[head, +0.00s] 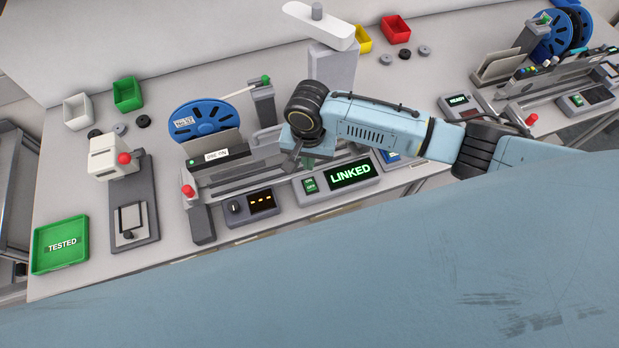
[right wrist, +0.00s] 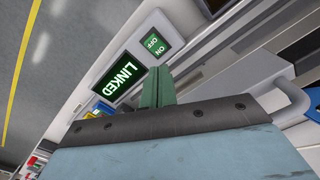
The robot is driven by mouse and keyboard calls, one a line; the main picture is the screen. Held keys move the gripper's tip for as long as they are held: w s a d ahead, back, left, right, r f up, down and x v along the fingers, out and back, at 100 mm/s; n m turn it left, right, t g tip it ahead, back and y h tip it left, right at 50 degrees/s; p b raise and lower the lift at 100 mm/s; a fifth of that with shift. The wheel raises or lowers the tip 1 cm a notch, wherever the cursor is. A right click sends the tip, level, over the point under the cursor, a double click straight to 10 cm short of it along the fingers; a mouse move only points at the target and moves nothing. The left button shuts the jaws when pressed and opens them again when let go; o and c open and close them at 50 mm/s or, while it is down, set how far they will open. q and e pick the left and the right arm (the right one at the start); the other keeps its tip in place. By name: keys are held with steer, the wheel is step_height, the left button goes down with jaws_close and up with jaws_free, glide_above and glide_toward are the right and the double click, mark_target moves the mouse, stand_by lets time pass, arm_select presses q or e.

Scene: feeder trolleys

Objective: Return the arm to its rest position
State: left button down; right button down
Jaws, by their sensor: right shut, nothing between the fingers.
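My right arm (head: 385,122) reaches in from the right across the bench. Its right gripper (head: 308,160) points down at the feeder trolley, just behind the display box reading LINKED (head: 350,174). In the right wrist view the green fingers (right wrist: 158,88) are shut together with nothing between them. The LINKED display (right wrist: 124,75) and its ON/OFF switch (right wrist: 156,43) show close beside the fingers. Whether the fingertips touch the trolley cannot be told. My left gripper is not in view.
A blue reel (head: 203,118) stands on the trolley's left. A green TESTED tray (head: 60,245) lies at the bench's left end. A grey post with a white top (head: 330,65) stands behind my gripper. Another trolley with a READY display (head: 458,101) is at right.

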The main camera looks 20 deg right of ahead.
stand_by(0.4)
steer(key=s+a+r+n+t+y, duration=0.25)
steer(key=s+a+n, duration=0.25)
steer(key=s, duration=0.5)
steer(key=s+d+r+n+t+h, duration=0.1)
steer(key=s+d+r, duration=0.1)
steer(key=s+d, duration=0.45)
steer(key=s+d+r+n+h, duration=0.2)
steer(key=s+d+r, duration=0.1)
steer(key=d, duration=0.6)
step_height(320, 180, down, 31)
steer(key=g+b, duration=0.1)
steer(key=b, duration=0.7)
steer(key=s+d+f+b, duration=0.1)
steer(key=s+f+b, duration=0.3)
steer(key=s+f, duration=0.5)
steer(key=s+d+f+g+b, duration=0.1)
steer(key=s+f+b, duration=0.4)
steer(key=f, duration=1.2)
steer(key=s, duration=0.3)
steer(key=shift+s+d+f, duration=0.2)
steer(key=shift+s+d, duration=0.15)
steer(key=shift+s, duration=0.05)
steer(key=shift+g+y, duration=0.25)
